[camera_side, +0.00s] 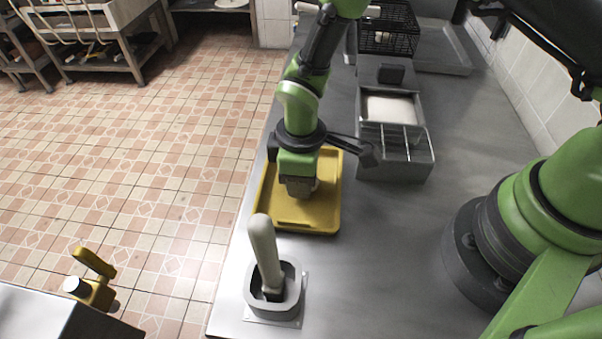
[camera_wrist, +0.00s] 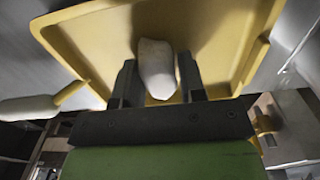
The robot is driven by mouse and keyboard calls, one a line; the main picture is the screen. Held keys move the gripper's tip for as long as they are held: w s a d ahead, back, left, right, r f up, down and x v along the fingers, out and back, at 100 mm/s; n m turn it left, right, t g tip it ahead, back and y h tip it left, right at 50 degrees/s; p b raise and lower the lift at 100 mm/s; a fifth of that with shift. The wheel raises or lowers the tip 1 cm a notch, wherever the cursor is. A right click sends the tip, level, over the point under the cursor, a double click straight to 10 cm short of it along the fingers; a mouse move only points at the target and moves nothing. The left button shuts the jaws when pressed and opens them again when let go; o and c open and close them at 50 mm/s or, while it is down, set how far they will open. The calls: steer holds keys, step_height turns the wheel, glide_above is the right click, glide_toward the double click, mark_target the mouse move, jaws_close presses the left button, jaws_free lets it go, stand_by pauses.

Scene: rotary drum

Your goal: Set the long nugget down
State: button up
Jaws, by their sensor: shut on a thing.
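The long nugget (camera_wrist: 157,68) is pale, smooth and rounded. In the wrist view it sits between the two dark fingers of my gripper (camera_wrist: 158,80), which is shut on it. The yellow tray (camera_wrist: 88,37) lies behind it in that view. In the side view my gripper (camera_side: 300,188) points down over the same yellow tray (camera_side: 325,205), within its rim. The nugget is hidden there by my gripper. I cannot tell whether the nugget touches the tray floor.
A pale handle (camera_side: 264,245) stands tilted in a grey holder (camera_side: 290,296) close in front of the tray. A metal container with a divided rack (camera_side: 396,150) stands right of the tray. A black wire basket (camera_side: 390,30) is farther back.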

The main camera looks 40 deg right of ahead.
steer(key=shift+f, duration=0.2)
steer(key=o, duration=0.9)
steer(key=shift+r, duration=0.1)
steer(key=s+d+r+m+t+y, duration=0.1)
steer(key=s+d+r+m+t, duration=0.2)
steer(key=r, duration=1)
steer(key=s+d+r+m+y, duration=0.1)
steer(key=d+r+m, duration=0.25)
steer(key=r, duration=0.95)
steer(key=s+d+r+m+t, duration=0.4)
steer(key=s+d+m, duration=0.2)
steer(key=s, duration=0.4)
steer(key=shift+s+r+m, duration=0.25)
steer(key=shift+s+m, duration=0.1)
steer(key=shift+s, duration=0.05)
steer(key=shift+d, duration=0.1)
